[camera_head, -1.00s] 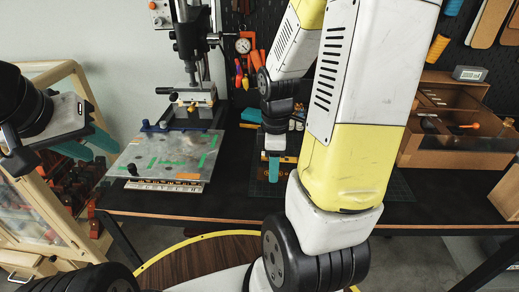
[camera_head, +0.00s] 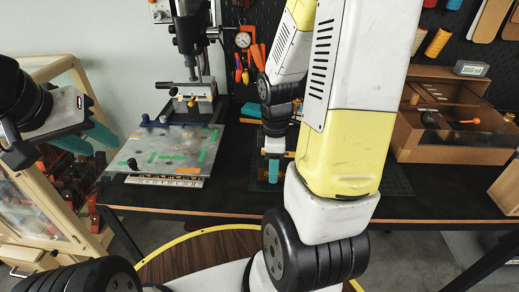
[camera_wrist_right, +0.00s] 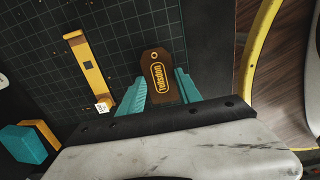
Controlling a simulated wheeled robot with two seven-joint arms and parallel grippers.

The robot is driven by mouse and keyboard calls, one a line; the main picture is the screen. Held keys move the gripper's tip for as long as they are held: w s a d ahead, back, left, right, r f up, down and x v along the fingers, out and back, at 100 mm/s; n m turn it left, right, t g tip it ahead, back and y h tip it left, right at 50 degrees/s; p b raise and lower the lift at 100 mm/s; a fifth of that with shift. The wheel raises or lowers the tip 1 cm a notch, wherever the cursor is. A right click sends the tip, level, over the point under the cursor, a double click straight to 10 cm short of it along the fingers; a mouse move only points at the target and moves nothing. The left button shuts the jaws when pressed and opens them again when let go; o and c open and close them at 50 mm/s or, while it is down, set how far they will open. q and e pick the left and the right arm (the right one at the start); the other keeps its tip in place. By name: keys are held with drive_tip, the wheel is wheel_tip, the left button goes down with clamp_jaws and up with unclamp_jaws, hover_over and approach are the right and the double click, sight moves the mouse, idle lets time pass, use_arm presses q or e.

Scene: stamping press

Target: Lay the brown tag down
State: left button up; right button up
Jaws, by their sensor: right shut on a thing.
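In the head view my right gripper (camera_head: 273,172) is low over the mat, and the tag is not clearly visible there. My left gripper (camera_head: 90,140) is at the left edge, its teal fingers apart and empty.
A yellow bar (camera_wrist_right: 90,70) lies on the mat beside the tag. The stamping press (camera_head: 193,80) with its metal plate (camera_head: 165,150) stands to the left. A wooden box (camera_head: 450,150) stands at the right. The front table edge is close.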

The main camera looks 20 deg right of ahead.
drive_tip(key=shift+f, duration=0.65)
drive_tip(key=o, duration=1.2)
drive_tip(key=shift+f, duration=0.1)
wheel_tip(320, 180, up, 8)
drive_tip(key=shift+f, duration=0.1)
